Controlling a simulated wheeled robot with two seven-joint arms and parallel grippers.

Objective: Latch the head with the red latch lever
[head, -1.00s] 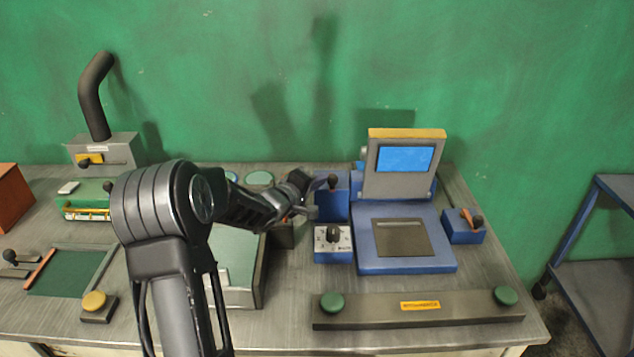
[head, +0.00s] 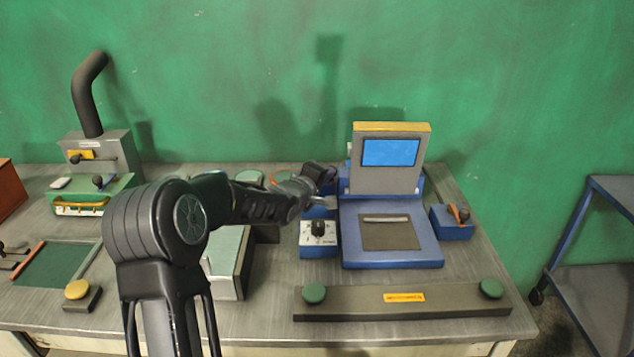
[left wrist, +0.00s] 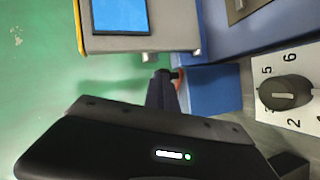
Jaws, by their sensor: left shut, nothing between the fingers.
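The blue machine's grey head (head: 387,165) with its screen stands raised over the blue base (head: 392,254). An orange-red lever (head: 458,213) sits on another blue block (head: 452,229) right of the base. My left gripper (head: 326,198) is shut and empty at the left block, covering most of it in the head view. My right gripper is out of view.
A dial box (head: 319,238) stands in front of the left block. A bar with two green buttons (head: 402,301) lies along the table's front. A pale green-topped box (head: 227,262) is under my left arm. A blue cart (head: 600,250) stands at the right.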

